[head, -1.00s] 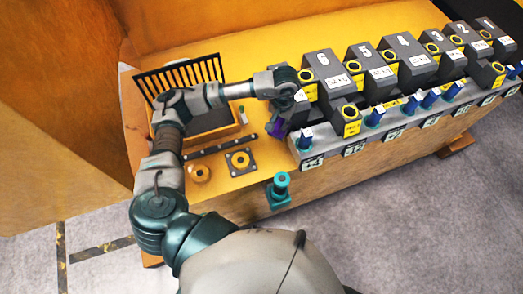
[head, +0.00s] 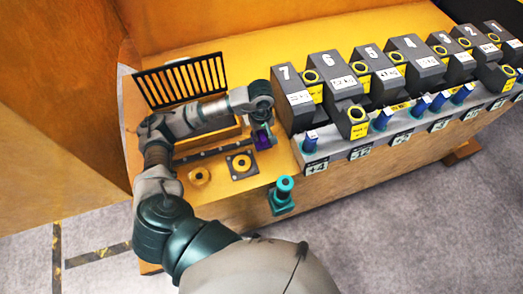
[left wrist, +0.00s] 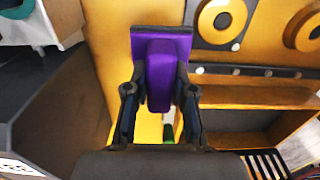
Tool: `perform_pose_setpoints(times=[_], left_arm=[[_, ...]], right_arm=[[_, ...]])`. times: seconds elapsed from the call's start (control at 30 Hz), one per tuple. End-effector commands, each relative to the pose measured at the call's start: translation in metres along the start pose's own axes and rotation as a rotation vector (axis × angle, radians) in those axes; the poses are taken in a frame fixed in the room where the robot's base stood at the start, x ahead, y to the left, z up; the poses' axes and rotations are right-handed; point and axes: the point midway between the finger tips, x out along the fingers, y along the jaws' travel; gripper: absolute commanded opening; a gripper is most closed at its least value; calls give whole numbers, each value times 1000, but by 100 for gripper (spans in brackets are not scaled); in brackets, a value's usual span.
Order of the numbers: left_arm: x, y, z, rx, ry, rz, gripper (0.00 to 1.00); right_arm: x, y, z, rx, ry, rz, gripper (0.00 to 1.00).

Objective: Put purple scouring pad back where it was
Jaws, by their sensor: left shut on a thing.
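The purple scouring pad (left wrist: 160,75) is held between the two fingers of my left gripper (left wrist: 159,90) in the left wrist view. A dark grey edge shows along its far end. In the head view the purple pad (head: 263,142) shows small at the tip of my left gripper (head: 263,138), over the yellow bench left of casting 7. The arm hides part of the area behind. I cannot tell whether the pad touches the bench. My right gripper is not in view.
A row of numbered grey castings (head: 408,62) stands to the right. A black rack (head: 180,80) and a wooden box (head: 238,134) are at left. A dark strip (head: 212,151), two yellow rings (head: 241,163) and a teal post (head: 283,190) are near the front.

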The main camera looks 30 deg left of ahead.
Motion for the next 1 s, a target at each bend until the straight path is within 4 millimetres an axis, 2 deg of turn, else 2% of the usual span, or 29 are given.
perform_pose_setpoints(times=[0.1,0.2,0.37,0.57,0.9,0.93,1.0], left_arm=[[23,0,2,-1,-4,-3,0],[38,0,1,0,-2,-2,0],[51,0,1,2,-2,-1,0],[79,0,1,1,-2,-1,0],[85,0,0,3,0,1,0],[85,0,0,3,0,1,29],[84,0,0,3,0,0,47]], right_arm=[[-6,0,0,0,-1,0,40],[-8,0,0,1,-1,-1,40],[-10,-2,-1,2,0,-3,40],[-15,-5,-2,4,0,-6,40],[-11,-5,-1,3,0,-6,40],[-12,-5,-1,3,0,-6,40],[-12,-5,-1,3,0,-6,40]])
